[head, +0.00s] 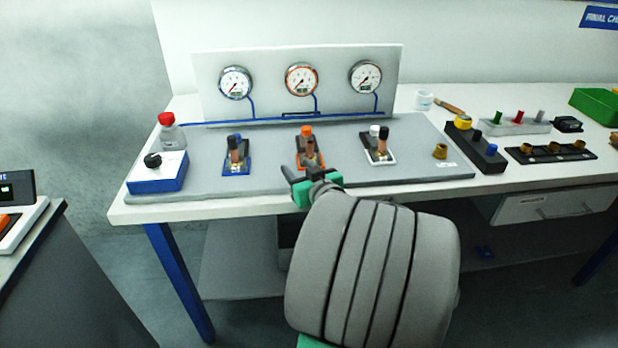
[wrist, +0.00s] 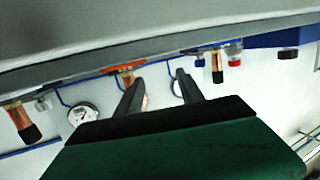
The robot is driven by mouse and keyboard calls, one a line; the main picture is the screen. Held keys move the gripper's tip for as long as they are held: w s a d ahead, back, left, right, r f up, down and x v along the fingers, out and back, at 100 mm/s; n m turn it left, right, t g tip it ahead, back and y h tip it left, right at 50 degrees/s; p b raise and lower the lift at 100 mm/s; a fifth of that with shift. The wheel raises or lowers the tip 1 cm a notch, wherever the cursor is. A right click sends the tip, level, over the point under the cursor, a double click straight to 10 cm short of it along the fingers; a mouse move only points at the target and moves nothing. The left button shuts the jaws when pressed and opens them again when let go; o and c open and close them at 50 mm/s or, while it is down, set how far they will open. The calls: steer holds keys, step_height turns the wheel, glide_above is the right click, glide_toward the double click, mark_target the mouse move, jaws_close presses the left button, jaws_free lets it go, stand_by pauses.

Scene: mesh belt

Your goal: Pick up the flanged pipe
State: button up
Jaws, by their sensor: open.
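Three copper pipe pieces stand in fixtures on the grey panel: one in the blue fixture (head: 236,168), one in the orange fixture (head: 297,160), one in the white fixture (head: 380,161). Which is the flanged pipe I cannot tell for sure. My gripper (head: 300,168) is open in front of the orange fixture and partly covers it. In the wrist view, which is upside down, the open fingers (wrist: 160,80) point towards the panel. The orange fixture (wrist: 125,70) shows near the left finger, and a bit of copper (wrist: 146,102) shows beside it. No contact is visible.
A gauge board (head: 335,105) stands behind the fixtures. A loose brass piece (head: 440,151), a black button block (head: 488,158) and a black tray (head: 530,152) are at right.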

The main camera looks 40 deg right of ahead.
mark_target(311, 152)
steer(key=d, duration=0.1)
steer(key=s+d+m+h, duration=0.1)
steer(key=d, duration=0.1)
steer(key=s+d+h, duration=0.1)
steer(key=d, duration=0.1)
steer(key=shift+s+d+r+m+t, duration=0.1)
steer(key=shift+s+r+m+t, duration=0.1)
steer(key=shift+m+t, duration=0.1)
steer(key=p+x, duration=0.1)
steer(key=x, duration=0.6)
steer(key=shift+w+p, duration=0.2)
steer(key=shift+p, duration=0.1)
steer(key=shift+c, duration=0.4)
jaws_close()
steer(key=shift+r, duration=0.1)
